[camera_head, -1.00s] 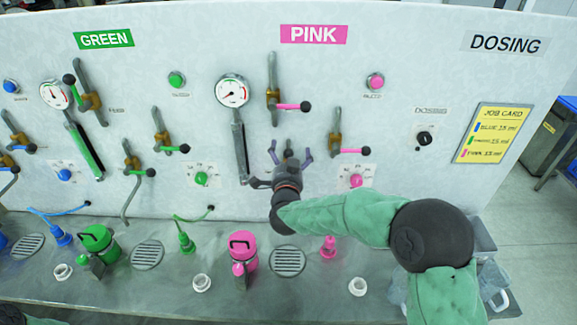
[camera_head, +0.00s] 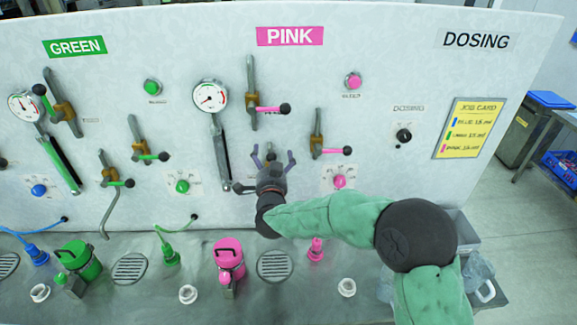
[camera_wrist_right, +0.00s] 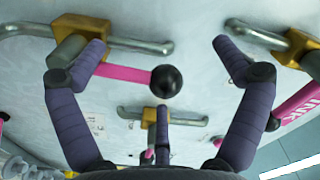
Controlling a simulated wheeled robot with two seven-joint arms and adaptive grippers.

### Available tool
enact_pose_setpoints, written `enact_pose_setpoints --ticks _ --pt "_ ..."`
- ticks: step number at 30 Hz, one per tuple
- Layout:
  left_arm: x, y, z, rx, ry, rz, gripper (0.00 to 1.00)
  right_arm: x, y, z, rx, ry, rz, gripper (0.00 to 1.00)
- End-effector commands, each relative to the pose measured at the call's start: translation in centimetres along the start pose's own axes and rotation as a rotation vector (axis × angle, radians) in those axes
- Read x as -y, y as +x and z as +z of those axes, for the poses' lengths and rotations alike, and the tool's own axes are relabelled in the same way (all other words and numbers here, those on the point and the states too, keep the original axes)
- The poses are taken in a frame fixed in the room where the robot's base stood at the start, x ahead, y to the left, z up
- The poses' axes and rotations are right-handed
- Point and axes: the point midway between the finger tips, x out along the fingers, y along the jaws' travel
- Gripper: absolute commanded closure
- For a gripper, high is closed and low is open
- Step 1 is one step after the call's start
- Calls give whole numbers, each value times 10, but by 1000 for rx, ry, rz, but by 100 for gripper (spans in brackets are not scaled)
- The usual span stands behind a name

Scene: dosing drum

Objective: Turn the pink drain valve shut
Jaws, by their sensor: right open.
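My right gripper (camera_head: 273,160) is open, fingers spread, in front of the pink section of the panel. In the right wrist view its fingers (camera_wrist_right: 158,60) are apart, with a black-knobbed pink lever (camera_wrist_right: 130,73) in the gap beyond them; I see no grip on it. In the head view an upper valve with a pink lever (camera_head: 268,108) is above the gripper, and another pink-lever valve (camera_head: 332,150) is to its right. The gripper covers the lower panel there, so a drain valve behind it cannot be made out. My left gripper is out of view.
A pressure gauge (camera_head: 210,96) is left of the gripper. Below, a pink canister (camera_head: 229,255) and a round drain grate (camera_head: 275,266) are on the grey counter. Green-lever valves (camera_head: 142,150) are to the left. A yellow job card (camera_head: 470,128) hangs at the right.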

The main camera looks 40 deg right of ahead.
Motion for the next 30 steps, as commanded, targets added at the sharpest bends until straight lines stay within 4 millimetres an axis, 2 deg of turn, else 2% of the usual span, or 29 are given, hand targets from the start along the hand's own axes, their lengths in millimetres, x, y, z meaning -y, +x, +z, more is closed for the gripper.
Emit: enact_pose_setpoints --ticks 1,16,23,30 --pt "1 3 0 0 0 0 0 -6 0 1 -1 -2 8 0" --pt "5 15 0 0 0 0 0 -23 0 -12 -3 -2 11 0" --pt "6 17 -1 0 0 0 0 -26 0 -15 -2 -1 8 0" --pt "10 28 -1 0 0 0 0 -39 0 -18 -1 -1 8 0"
